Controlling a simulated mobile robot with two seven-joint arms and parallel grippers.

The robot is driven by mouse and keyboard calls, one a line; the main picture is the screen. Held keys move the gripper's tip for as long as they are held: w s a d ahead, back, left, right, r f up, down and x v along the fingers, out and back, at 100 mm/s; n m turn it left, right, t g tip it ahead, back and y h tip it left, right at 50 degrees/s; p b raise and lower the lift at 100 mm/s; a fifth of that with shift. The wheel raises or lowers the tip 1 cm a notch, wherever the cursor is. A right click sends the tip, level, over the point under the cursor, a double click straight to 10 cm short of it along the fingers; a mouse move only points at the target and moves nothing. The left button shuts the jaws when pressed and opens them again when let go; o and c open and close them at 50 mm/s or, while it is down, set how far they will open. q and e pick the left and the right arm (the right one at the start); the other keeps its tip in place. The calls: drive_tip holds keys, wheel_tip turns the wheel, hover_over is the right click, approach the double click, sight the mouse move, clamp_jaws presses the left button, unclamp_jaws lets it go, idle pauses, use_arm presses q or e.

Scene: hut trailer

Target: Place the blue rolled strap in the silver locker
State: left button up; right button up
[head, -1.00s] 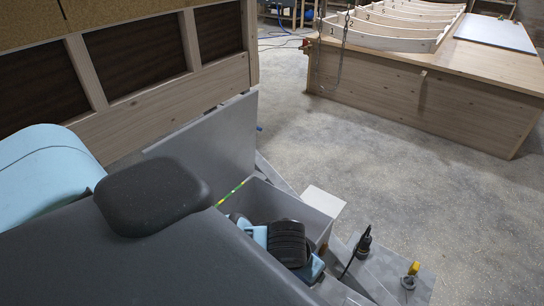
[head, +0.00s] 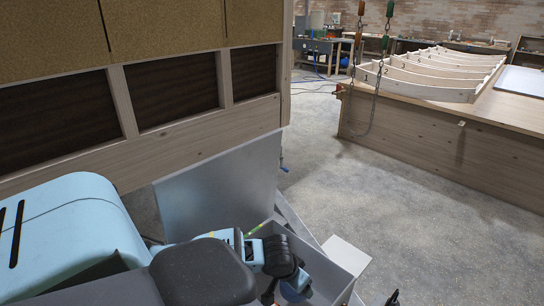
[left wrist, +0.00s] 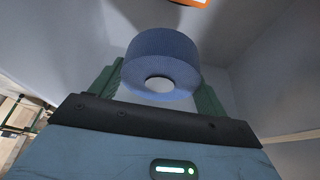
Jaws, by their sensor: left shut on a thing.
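The blue rolled strap (left wrist: 165,52) is a short blue roll with a hole in its middle. It sits between the green fingers of my left gripper (left wrist: 160,82), which is shut on it. The silver locker (head: 322,264) is a grey metal box in the lower middle of the head view, with its lid (head: 222,190) standing open. My left wrist reaches over and into the locker's opening, and grey walls surround the strap in the left wrist view. My right gripper is not in view.
An orange-edged thing (left wrist: 188,2) shows at the top of the left wrist view. A wooden panelled wall (head: 150,150) stands behind the lid. A wooden bench (head: 440,140) with white ribs (head: 430,75) and hanging chains stands at the right. The floor (head: 400,210) between is clear.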

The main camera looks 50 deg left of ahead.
use_arm(q)
drive_tip(key=shift+w+a+f, duration=0.45)
drive_tip(key=shift+f, duration=0.1)
drive_tip(key=shift+f+b, duration=0.55)
drive_tip(key=shift+f, duration=2.55)
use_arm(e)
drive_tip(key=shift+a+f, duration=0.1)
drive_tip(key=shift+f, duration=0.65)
use_arm(q)
drive_tip(key=shift+f, duration=0.1)
wheel_tip(320, 180, down, 4)
drive_tip(key=shift+r+b, duration=0.2)
drive_tip(key=shift+b, duration=0.15)
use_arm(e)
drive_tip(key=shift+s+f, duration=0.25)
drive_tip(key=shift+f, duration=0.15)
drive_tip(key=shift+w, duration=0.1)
use_arm(q)
drive_tip(key=o, duration=1.1)
drive_tip(key=shift+f, duration=0.1)
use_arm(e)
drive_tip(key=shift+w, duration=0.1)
